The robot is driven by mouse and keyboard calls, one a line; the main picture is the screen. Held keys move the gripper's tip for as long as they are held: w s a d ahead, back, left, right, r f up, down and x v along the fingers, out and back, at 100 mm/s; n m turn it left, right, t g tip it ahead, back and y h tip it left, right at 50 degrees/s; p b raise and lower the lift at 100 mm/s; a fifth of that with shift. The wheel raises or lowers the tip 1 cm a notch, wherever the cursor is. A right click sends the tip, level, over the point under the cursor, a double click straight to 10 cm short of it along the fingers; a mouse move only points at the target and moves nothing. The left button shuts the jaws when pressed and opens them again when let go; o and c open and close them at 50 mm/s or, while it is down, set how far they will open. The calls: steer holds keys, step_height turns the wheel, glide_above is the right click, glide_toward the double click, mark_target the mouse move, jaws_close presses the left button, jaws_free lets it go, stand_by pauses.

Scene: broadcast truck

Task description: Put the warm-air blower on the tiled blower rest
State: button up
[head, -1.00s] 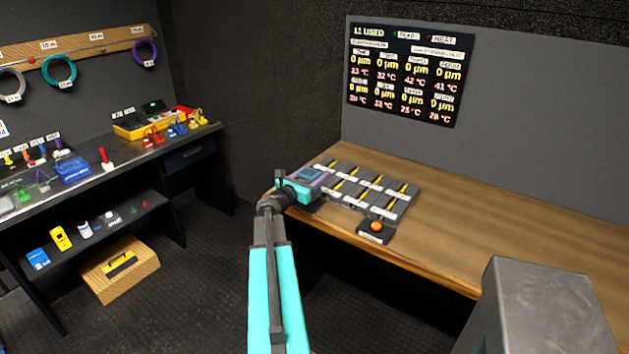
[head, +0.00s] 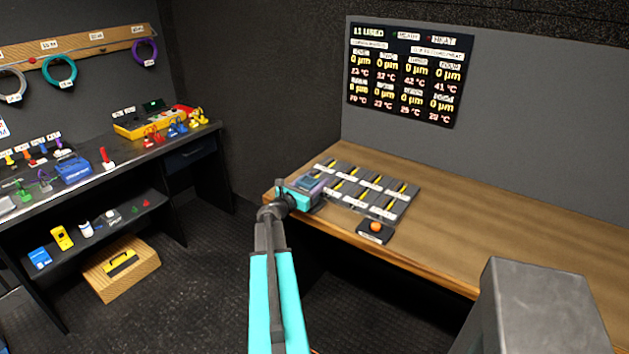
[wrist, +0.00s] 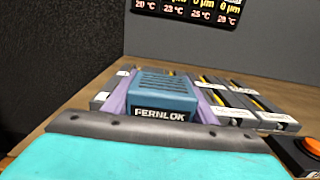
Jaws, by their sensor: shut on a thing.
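My gripper (head: 307,187) is over the near left end of the wooden desk, beside a block of dark tiles. In the wrist view its purple fingers stand on both sides of a blue box with slats on top and the word FERNLOK (wrist: 168,92), and it is shut on it. This appears to be the warm-air blower. The box is level and low over the desk; I cannot tell whether it touches anything below. The tiled blower rest is not clearly seen; my gripper and the box hide the spot beneath them.
The dark tiles (head: 370,181) with yellow strips and white labels lie just right of my gripper. A black box with an orange button (head: 375,227) is at the desk's front edge. The right of the desk (head: 500,222) is clear. A display (head: 405,75) hangs behind.

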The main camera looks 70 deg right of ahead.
steer(key=shift+f, duration=0.15)
steer(key=o, duration=1.5)
steer(key=shift+a, duration=0.15)
steer(key=b+v, duration=0.3)
steer(key=v, duration=0.8)
steer(key=shift+a, duration=0.4)
steer(key=shift+w, duration=0.2)
